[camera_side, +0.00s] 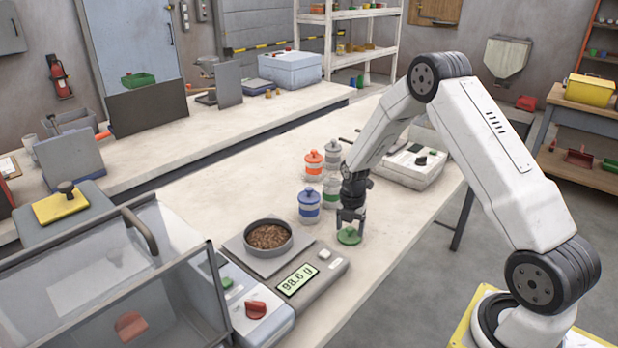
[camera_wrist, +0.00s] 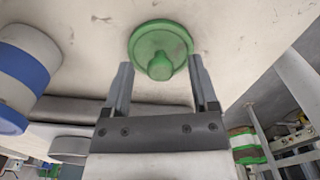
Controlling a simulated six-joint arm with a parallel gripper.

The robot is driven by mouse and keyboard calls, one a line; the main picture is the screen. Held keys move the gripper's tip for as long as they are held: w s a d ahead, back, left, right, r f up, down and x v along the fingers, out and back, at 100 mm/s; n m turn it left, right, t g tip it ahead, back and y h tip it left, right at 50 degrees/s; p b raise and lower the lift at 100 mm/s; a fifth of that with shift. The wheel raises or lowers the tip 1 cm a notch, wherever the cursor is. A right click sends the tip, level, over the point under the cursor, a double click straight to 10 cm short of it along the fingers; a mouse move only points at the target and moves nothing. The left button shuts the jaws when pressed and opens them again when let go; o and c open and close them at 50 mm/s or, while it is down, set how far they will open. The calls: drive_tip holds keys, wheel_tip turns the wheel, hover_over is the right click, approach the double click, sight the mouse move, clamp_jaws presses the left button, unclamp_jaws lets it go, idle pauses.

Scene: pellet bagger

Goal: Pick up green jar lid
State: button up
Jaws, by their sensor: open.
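The green jar lid (camera_side: 349,236) lies flat on the white table, right of the scale. In the wrist view the lid (camera_wrist: 160,48) is a round green disc with a knob facing the camera. My gripper (camera_side: 350,222) points down just above the lid. Its two fingers (camera_wrist: 162,88) are open, apart on the left and right of the knob, with nothing held between them. I cannot tell whether the fingertips touch the lid.
A blue-lidded jar (camera_side: 309,206) stands close left of my gripper. An orange-lidded jar (camera_side: 314,165) and a grey jar (camera_side: 333,155) stand behind it. A scale (camera_side: 297,281) reading 98.6 g holds a pan of pellets (camera_side: 269,239). The table's front right is clear.

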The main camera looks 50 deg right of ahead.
clamp_jaws()
drive_tip(key=shift+r, duration=0.1)
drive_tip(key=shift+r, duration=0.75)
drive_tip(key=s+a+r, duration=0.4)
drive_tip(key=s+r, duration=0.7)
drive_tip(key=s, duration=0.2)
drive_tip(key=shift+s+a+r, duration=0.15)
drive_tip(key=shift+s+a, duration=0.05)
drive_tip(key=shift+w, duration=0.1)
idle(0.4)
